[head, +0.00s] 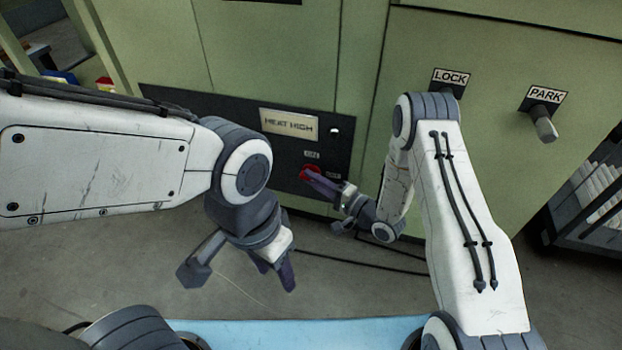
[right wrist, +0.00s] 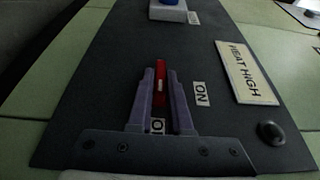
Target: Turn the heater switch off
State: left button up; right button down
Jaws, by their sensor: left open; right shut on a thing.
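The heater switch is a red knob (head: 309,173) on a dark panel (head: 220,125) low on the green cabinet, under a "HEAT HIGH" plate (head: 289,124). In the right wrist view the red knob (right wrist: 159,86) sits between the two purple fingers of my right gripper (right wrist: 160,100). My right gripper (head: 322,180) is shut on the knob. An "ON" label (right wrist: 201,94) is beside it, and another label (right wrist: 157,126) shows partly between the fingers. My left gripper (head: 275,272) is open and empty, hanging over the floor away from the panel.
A "LOCK" label (head: 451,77) and a "PARK" label (head: 545,94) with a grey handle (head: 544,127) are on the cabinet at right. A dark rack (head: 590,215) stands at far right.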

jog(key=shift+d, duration=0.1)
jog(key=c, duration=0.8)
grip_release()
jog(key=shift+c, duration=0.2)
jog(key=shift+s+d, duration=0.15)
jog(key=p+v, duration=0.5)
jog(key=v, duration=0.5)
